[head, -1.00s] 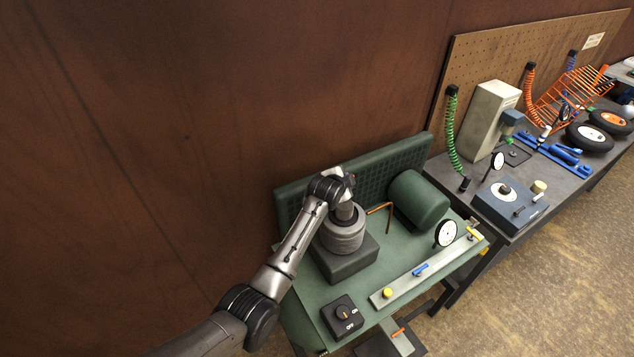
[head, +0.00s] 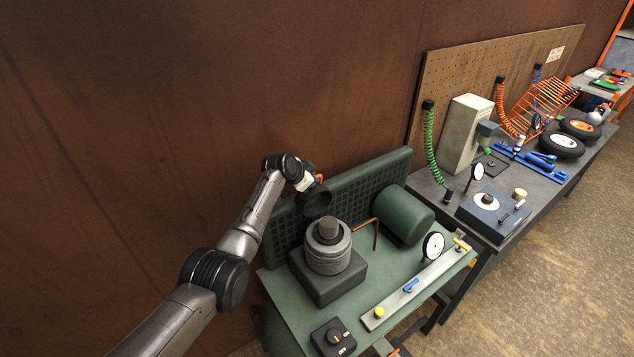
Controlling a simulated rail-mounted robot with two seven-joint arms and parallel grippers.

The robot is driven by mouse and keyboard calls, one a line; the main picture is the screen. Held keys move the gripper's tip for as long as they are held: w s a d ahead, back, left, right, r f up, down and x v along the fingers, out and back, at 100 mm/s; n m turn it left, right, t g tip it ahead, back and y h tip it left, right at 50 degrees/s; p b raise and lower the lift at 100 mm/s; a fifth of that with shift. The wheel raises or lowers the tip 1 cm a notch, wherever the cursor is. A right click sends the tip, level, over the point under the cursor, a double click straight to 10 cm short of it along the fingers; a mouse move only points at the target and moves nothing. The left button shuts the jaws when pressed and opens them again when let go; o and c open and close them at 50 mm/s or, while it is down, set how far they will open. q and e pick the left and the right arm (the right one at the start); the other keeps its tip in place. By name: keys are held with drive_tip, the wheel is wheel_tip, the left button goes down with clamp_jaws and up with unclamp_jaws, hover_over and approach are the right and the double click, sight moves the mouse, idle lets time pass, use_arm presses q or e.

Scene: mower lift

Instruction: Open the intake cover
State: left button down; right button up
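A green compressor bench (head: 283,290) carries a dark, ribbed cylinder (head: 328,257) on a square block. A short grey stub (head: 328,229) stands exposed on top of the cylinder. A dark round cover (head: 316,203) is tilted up above and behind the cylinder's top, with its round face toward the camera. My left gripper (head: 314,181) is at the upper edge of this cover, beside a small orange part. Its fingertips are too small and hidden to show whether they grip the cover. My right gripper is out of view.
A green tank (head: 403,215) and copper pipe (head: 372,226) stand right of the cylinder. A gauge (head: 433,246), a light strip (head: 420,284) with small knobs and a switch box (head: 333,338) lie nearer. A grilled green panel (head: 340,192) stands behind. A cluttered workbench (head: 460,216) is at right.

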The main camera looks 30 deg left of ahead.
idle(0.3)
use_arm(q)
drive_tip(key=c, duration=1.2)
unclamp_jaws()
drive_tip(key=shift+v, duration=0.85)
drive_tip(key=shift+b+v, duration=0.5)
drive_tip(key=shift+v, duration=5.55)
drive_tip(key=shift+f, duration=0.1)
